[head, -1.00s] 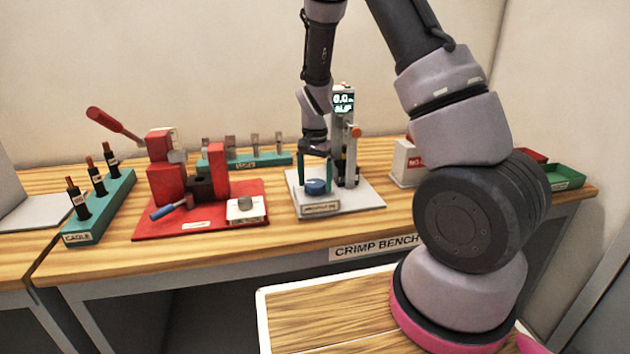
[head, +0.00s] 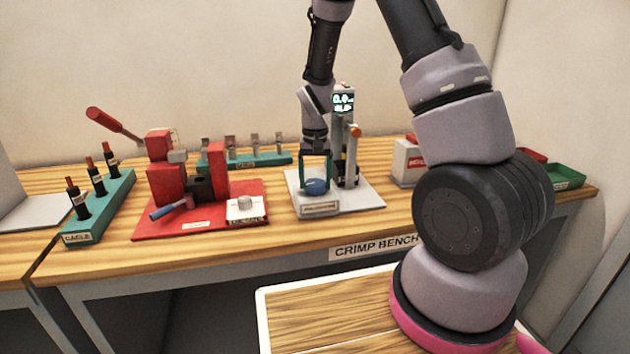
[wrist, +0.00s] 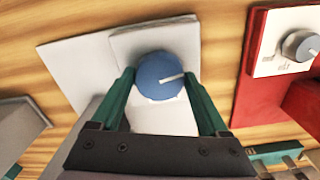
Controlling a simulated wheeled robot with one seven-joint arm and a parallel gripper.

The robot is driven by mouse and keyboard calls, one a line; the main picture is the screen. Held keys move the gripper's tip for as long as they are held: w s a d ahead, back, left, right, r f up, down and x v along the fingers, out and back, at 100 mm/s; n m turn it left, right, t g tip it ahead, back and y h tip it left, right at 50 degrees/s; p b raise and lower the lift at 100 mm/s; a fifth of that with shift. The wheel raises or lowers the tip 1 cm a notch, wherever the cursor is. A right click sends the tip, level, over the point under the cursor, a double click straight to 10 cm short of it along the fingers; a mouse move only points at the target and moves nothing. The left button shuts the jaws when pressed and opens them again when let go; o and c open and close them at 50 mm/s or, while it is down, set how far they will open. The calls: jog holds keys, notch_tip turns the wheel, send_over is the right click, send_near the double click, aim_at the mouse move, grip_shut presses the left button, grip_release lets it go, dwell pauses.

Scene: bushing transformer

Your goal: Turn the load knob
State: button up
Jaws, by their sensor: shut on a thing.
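The load knob (head: 316,187) is a round blue knob on the light grey base of a test stand (head: 368,197). In the wrist view the blue knob (wrist: 159,77) carries a white pointer line aimed to the right. My gripper (head: 315,175) reaches down over it from above. In the wrist view its two green fingers (wrist: 160,85) stand on either side of the knob and are shut on it. The stand's display (head: 343,103) is lit, but its small text is too blurred to read fully.
A red crimp press (head: 180,185) with a small grey dial (head: 245,203) stands to the left. A teal rack of cables (head: 100,205) is farther left. A white box (head: 405,165) and a green tray (head: 566,174) are to the right. Another teal rack (head: 250,160) is behind.

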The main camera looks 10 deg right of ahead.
aim_at(316, 183)
jog(key=n, duration=0.7)
jog(key=shift+d, duration=0.1)
jog(key=n, duration=0.3)
jog(key=shift+n, duration=2.3)
jog(key=o, duration=1.2)
jog(key=shift+o, duration=0.2)
notch_tip(316, 183, up, 11)
jog(key=shift+f, duration=0.1)
